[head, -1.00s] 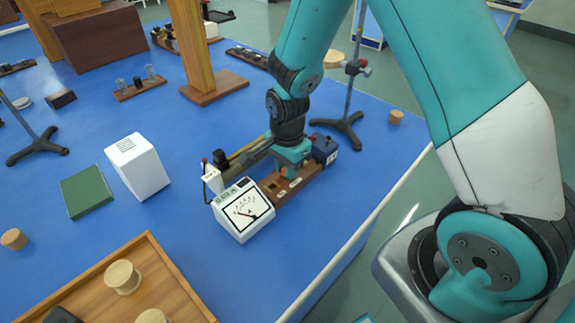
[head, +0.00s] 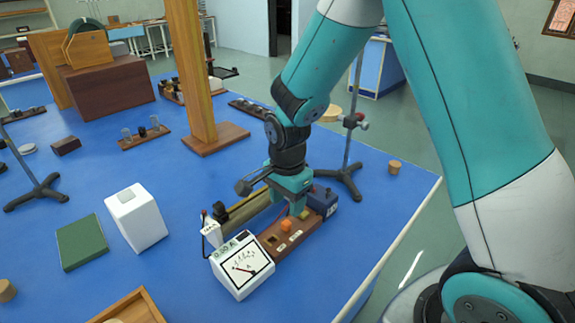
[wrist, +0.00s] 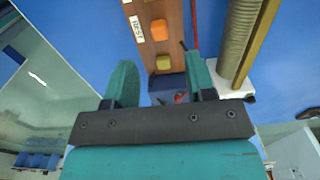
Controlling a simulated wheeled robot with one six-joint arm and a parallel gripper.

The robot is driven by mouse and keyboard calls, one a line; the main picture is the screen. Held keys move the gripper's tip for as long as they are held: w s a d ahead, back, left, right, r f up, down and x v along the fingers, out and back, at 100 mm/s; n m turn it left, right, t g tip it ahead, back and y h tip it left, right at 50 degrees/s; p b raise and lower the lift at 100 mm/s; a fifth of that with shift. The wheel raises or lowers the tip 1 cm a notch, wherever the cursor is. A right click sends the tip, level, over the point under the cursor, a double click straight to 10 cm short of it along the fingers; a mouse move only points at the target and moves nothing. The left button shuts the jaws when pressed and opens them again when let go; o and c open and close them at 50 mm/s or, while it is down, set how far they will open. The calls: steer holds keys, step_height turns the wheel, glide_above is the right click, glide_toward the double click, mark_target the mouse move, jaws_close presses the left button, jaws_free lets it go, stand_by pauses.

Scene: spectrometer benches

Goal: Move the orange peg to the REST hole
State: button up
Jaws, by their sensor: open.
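The orange peg (head: 286,225) stands upright in the brown wooden board (head: 272,247), right behind the meter. In the wrist view the peg (wrist: 159,30) shows beside the REST label (wrist: 137,28). A duller square patch (wrist: 163,63), perhaps another hole, lies nearer my fingers. A dark square hole (head: 271,239) shows in the board on the meter side of the peg. My gripper (head: 298,208) is open and empty, just above the board and behind the peg.
A white meter (head: 240,268) stands in front of the board. A long coil (wrist: 238,40) runs beside it, and a dark blue box (head: 322,200) stands at its far end. A stand (head: 340,178) rises behind. Blue table at the right is mostly clear.

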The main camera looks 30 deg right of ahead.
step_height(320, 180, up, 11)
steer(key=shift+r, duration=0.1)
stand_by(0.5)
steer(key=s+a+r+n+y, duration=0.1)
steer(key=s+a+r+n, duration=0.1)
steer(key=s+n, duration=0.4)
steer(key=s+a+r+n+y, duration=0.1)
steer(key=s+a+r+n, duration=0.1)
steer(key=s+a+n, duration=0.2)
steer(key=s+a+r+n+y, duration=0.2)
steer(key=s+a+n, duration=0.1)
steer(key=s+n, duration=0.7)
steer(key=shift+r+n, duration=0.3)
steer(key=shift+n, duration=0.4)
steer(key=shift+a, duration=0.1)
